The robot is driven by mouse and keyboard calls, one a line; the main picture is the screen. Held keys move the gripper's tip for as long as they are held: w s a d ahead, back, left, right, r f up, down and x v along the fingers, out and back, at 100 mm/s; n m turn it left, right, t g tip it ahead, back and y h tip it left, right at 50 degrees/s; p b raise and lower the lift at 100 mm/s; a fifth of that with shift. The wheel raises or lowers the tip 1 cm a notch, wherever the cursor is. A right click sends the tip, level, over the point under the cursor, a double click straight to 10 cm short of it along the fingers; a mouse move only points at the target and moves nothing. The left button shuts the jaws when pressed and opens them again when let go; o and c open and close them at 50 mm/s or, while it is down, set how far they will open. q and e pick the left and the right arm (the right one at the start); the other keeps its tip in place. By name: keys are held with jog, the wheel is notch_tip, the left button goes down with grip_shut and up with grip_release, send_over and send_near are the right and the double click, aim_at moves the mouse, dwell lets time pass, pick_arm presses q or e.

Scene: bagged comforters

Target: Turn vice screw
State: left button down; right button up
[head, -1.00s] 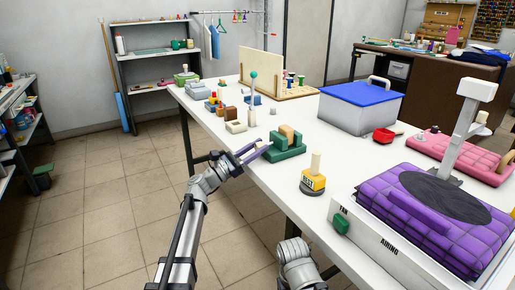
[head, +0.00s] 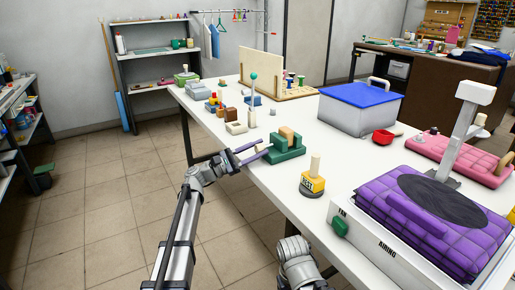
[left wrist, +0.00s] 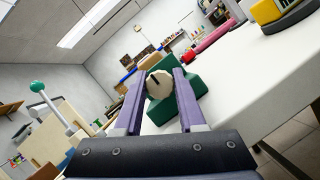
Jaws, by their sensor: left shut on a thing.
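The green vice (head: 289,147) stands near the left edge of the white table, with a tan block (head: 287,133) in it. Its pale round screw knob (left wrist: 159,84) with a dark mark shows in the left wrist view, in front of the green vice body (left wrist: 188,95). My left gripper (head: 254,149) has its purple fingers on both sides of the knob and is shut on it. In the head view the knob is small and partly hidden by the fingers. Part of my right arm shows at the bottom of the head view; its gripper is out of the picture.
A yellow stamp-like block with a peg (head: 312,183) stands right of the vice. A lever with a teal ball (head: 253,85) stands behind it. A blue-lidded box (head: 360,105) and a purple quilted bag (head: 430,215) are farther right. Bare tabletop lies between vice and box.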

pick_arm(q)
jog(key=c, duration=0.5)
grip_release()
jog(key=b+v, duration=0.2)
jog(key=v, duration=0.4)
jog(key=shift+s+a+f, duration=0.15)
jog(key=shift+a+f, duration=0.1)
jog(key=shift+a, duration=0.05)
jog(key=shift+s+a, duration=0.2)
jog(key=shift+a, duration=0.35)
